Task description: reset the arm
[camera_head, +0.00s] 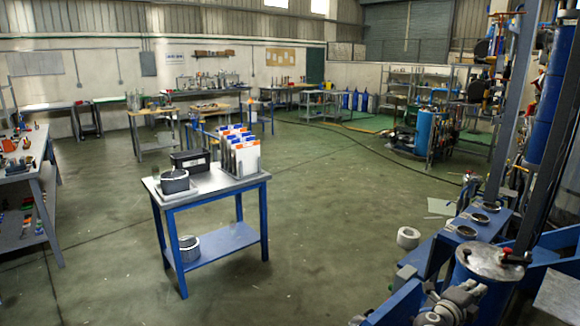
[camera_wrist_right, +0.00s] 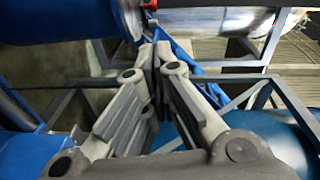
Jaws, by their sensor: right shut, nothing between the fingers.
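My right gripper (camera_head: 462,292) is low at the right of the head view, beside the blue frame of the distillation rig (camera_head: 412,300). In the right wrist view the gripper (camera_wrist_right: 158,50) has its grey fingers together at the tips, with nothing between them. A blue cylinder (camera_wrist_right: 285,145) and blue and grey frame bars (camera_wrist_right: 270,60) lie around and beyond the fingers. I cannot tell whether any finger touches them. My left gripper is not in view.
A tall blue column (camera_head: 553,95) and a round metal lid (camera_head: 490,262) stand close to my right gripper. A white roll (camera_head: 408,238) lies on the floor. Open floor (camera_head: 335,240) lies between.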

